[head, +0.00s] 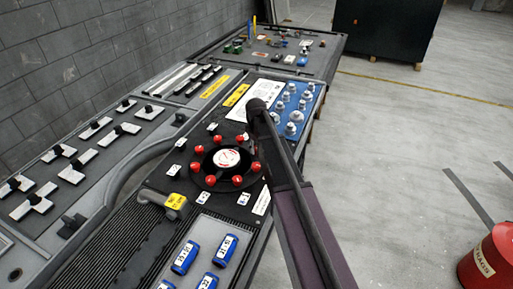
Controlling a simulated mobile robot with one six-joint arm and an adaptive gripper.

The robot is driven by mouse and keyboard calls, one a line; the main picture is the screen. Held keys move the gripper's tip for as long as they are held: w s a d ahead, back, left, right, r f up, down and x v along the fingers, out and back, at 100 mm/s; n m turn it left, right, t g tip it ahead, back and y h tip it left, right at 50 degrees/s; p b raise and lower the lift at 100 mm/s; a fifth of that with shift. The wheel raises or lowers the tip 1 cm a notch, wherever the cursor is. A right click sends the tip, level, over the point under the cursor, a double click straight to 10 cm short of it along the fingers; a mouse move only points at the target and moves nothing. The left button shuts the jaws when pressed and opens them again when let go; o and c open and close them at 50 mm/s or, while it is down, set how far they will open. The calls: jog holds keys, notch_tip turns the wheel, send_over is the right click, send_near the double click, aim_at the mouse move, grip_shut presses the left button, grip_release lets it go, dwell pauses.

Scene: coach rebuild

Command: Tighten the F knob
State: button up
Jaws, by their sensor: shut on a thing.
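A round black fixture (222,172) with a white centre disc (226,157) sits on the dark bench panel. Several red knobs ring it, among them a left knob (199,153), a lower knob (237,180) and a right knob (256,167). Small white letter cards, such as the lower one (243,199), lie around the ring; their letters are too small to read, so I cannot tell which knob is F. My gripper (251,142) is at the ring's upper right, shut on a red knob (241,138) there. My arm hides much of the fingers and the contact.
A yellow-tagged grey part (175,202) is left of the ring. A blue panel with silver knobs (296,103) stands beyond. A grey rail (120,188) runs along the left. A red bin (492,262) stands on open floor at right.

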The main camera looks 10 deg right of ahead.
jog(key=m, duration=0.7)
jog(key=shift+s, duration=0.15)
jog(key=m, duration=0.7)
dwell(0.4)
jog(key=o, duration=1.2)
jog(key=shift+c, duration=0.2)
jog(key=shift+n, duration=0.3)
